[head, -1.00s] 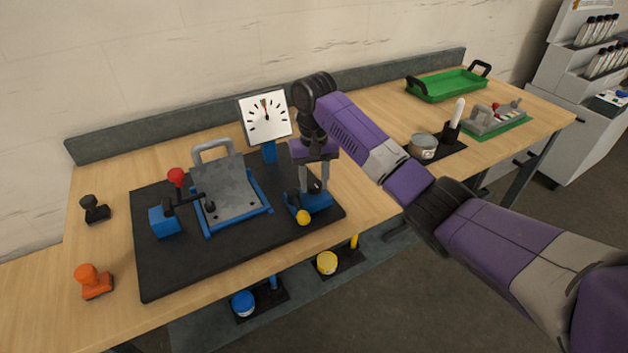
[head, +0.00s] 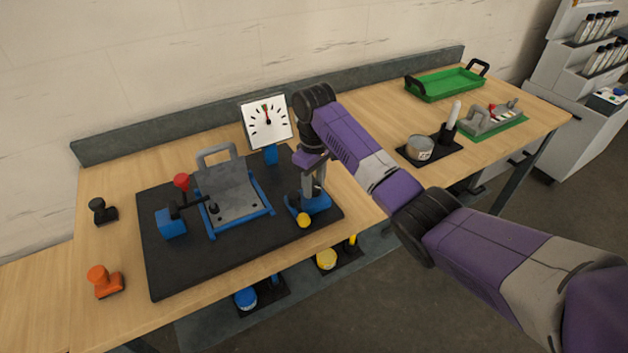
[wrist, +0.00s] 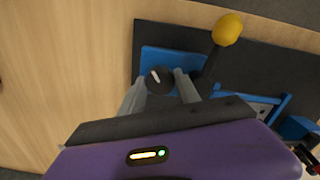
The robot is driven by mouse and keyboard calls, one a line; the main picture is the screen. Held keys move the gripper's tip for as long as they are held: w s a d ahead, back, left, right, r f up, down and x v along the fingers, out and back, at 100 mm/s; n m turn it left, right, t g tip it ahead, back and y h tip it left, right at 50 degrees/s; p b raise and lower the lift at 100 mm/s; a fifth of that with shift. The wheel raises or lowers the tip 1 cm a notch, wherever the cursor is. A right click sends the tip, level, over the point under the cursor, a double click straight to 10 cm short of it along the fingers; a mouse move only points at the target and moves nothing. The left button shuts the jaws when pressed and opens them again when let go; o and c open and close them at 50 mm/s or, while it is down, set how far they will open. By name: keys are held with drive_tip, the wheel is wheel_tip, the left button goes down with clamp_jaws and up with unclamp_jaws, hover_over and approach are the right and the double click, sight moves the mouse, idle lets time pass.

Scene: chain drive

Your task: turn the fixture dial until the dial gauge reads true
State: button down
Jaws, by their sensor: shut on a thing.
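The fixture dial (wrist: 155,76) is a small black knob with a white mark, on a blue base (wrist: 150,56) beside a lever with a yellow ball (wrist: 228,29). My gripper (wrist: 163,82) points down over it, shut on the dial, one finger on each side. In the head view my gripper (head: 308,192) hides most of the dial. The dial gauge (head: 268,122) is a white square face with black ticks on a blue post. Its dark needle points almost straight up, near a small green mark and a red part at the top.
A grey plate in a blue frame (head: 240,222) lies on the black mat (head: 185,275), with a red-knobbed lever (head: 181,181) at its left. The yellow ball is close to my gripper. A can (head: 419,148) and a green tray (head: 447,84) stand farther right.

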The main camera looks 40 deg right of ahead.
sight(314, 186)
drive_tip(key=shift+w+n, duration=0.1)
drive_tip(key=shift+n, duration=0.5)
drive_tip(key=shift+r, duration=0.1)
drive_tip(key=c, duration=1.1)
unclamp_jaws()
drive_tip(key=shift+c, duration=0.2)
wheel_tip(314, 186, up, 8)
drive_tip(key=shift+f+p, duration=0.15)
drive_tip(key=shift+p, duration=0.25)
drive_tip(key=shift+w, duration=0.1)
